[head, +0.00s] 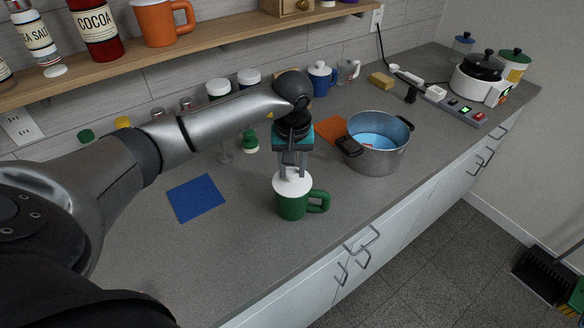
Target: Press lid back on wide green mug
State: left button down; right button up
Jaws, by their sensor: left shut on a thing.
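The wide green mug (291,207) stands upright on the grey counter, with its handle to the right. A white lid (292,185) is at the mug's mouth; I cannot tell whether it is fully seated. My left gripper (293,176) points down from above, its fingers shut on the lid's top. The finger tips hide the part of the lid they hold. My right gripper is not in view.
A steel pot (378,160) stands to the right behind the mug, and a blue cloth (196,198) lies to the left. A power strip (455,107) and a white cooker (480,82) are at the far right. The counter's front edge is close to the mug.

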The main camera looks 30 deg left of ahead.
pick_arm(q)
grip_release()
dwell(0.7)
jog(key=shift+r+p, duration=2.15)
jog(key=shift+r, duration=1.4)
jog(key=shift+c, duration=0.4)
grip_shut()
jog(key=shift+f, duration=0.25)
